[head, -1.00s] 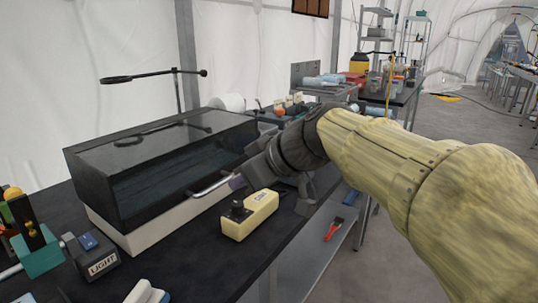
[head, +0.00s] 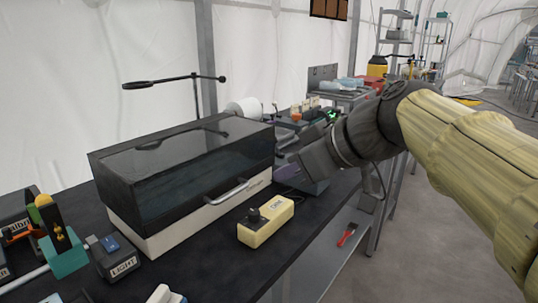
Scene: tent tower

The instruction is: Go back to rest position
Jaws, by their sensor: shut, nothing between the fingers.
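My gripper (head: 288,168) is at the end of my arm, which comes in from the right of the head view. It is over the right end of the black bench, just right of the box with the dark clear lid (head: 185,165). The fingers are small and partly hidden in this view; they look shut, with nothing seen in them. The box's lid is down on its pale base, and its metal handle (head: 228,192) faces the front, apart from the gripper.
A yellow switch box (head: 266,222) stands on the bench in front of the box. A grey light control (head: 114,258) and a teal holder (head: 65,255) stand at the left. A red-handled tool (head: 347,235) lies on the lower shelf. The floor (head: 420,235) at right is clear.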

